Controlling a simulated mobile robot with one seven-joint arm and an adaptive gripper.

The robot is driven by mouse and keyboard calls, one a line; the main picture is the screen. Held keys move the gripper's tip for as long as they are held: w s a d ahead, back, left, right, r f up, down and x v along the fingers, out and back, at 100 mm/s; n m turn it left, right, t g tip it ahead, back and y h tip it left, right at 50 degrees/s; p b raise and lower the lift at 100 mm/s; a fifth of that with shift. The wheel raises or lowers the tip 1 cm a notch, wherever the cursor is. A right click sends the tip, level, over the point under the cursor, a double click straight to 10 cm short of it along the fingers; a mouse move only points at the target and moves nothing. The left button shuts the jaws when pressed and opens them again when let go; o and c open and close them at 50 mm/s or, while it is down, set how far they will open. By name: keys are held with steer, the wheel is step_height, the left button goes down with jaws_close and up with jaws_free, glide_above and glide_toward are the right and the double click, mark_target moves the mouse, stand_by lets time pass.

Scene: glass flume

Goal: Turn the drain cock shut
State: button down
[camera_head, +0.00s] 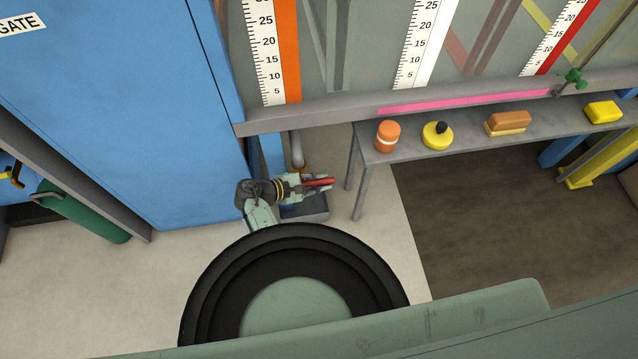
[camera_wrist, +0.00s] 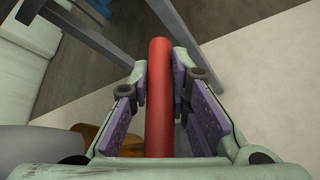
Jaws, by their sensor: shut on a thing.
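The drain cock's red lever (camera_head: 322,182) sticks out to the right from between the fingers of my gripper (camera_head: 308,184), below the flume's edge. In the wrist view the red lever (camera_wrist: 159,95) runs lengthwise between the purple finger pads of my gripper (camera_wrist: 160,78), which is shut on it. A brass-coloured part (camera_wrist: 92,134), seemingly the cock's body, shows at lower left in the wrist view, mostly hidden by my gripper. A grey drain pipe (camera_head: 296,150) comes down just above my gripper in the head view.
A grey box (camera_head: 310,214) stands on the floor under my gripper. To the right is a bench (camera_head: 370,160) with an orange jar (camera_head: 387,137), a yellow round item (camera_head: 437,137), a brush-like block (camera_head: 508,123) and a yellow block (camera_head: 603,111). A blue panel (camera_head: 130,110) stands left.

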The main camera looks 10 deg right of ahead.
steer(key=shift+r+h, duration=0.2)
steer(key=shift+h, duration=0.1)
stand_by(0.4)
steer(key=c, duration=1.5)
jaws_free()
steer(key=v, duration=1.2)
steer(key=shift+f, duration=0.1)
